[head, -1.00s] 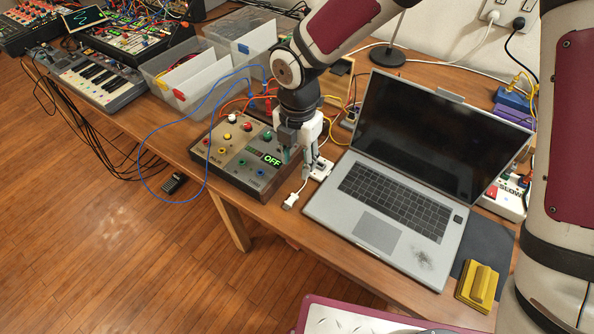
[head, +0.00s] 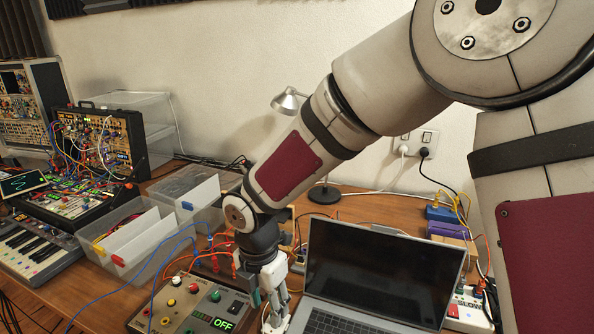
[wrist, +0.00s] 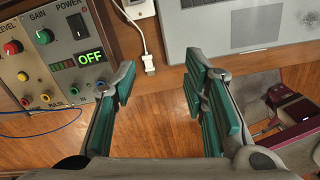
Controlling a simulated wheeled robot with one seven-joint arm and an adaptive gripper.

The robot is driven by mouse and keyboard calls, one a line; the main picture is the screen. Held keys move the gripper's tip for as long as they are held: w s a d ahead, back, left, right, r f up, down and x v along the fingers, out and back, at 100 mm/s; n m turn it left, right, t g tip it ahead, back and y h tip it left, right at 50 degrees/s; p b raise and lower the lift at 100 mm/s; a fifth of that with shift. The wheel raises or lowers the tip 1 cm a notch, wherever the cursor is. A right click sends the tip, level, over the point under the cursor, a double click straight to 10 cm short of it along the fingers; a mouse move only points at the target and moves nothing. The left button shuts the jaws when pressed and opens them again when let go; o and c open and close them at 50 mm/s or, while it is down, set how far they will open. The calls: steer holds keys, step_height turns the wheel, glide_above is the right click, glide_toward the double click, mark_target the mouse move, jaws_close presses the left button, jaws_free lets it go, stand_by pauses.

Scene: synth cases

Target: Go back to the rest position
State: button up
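My gripper (head: 277,300) hangs low between the control box and the laptop in the head view. In the wrist view my gripper (wrist: 162,92) has its two green-padded fingers spread wide, with only wooden floor and the table edge seen between them. Nothing is held. The control box (head: 180,305) has coloured knobs and a lit green OFF display; it also shows at the left of the wrist view (wrist: 60,85). The open laptop (head: 380,272) stands right of my gripper, its screen dark. A white cable plug (wrist: 148,62) lies near the table edge, ahead of the fingers.
Clear plastic bins (head: 140,240) stand left of my arm, with a keyboard (head: 35,255) and synth gear beyond. A desk lamp (head: 290,100) stands behind the arm. Blue cables (head: 165,265) loop over the control box. A white power strip (head: 468,312) lies right of the laptop.

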steer(key=s+d+r+m+t+h+p, duration=0.1)
steer(key=s+d+r+m, duration=0.1)
steer(key=d+r+m, duration=0.6)
steer(key=s+d+r+m+t, duration=0.1)
steer(key=s+d+r+m, duration=0.2)
steer(key=d+r+m, duration=0.45)
steer(key=s+d+r+m+t, duration=0.1)
steer(key=s+d+r+m, duration=0.2)
steer(key=s+d+m, duration=0.2)
steer(key=s+d+r+m+t+y+p, duration=0.1)
steer(key=s+d+r+m, duration=0.2)
steer(key=s+m, duration=0.6)
steer(key=d, duration=0.2)
steer(key=shift+d, duration=0.35)
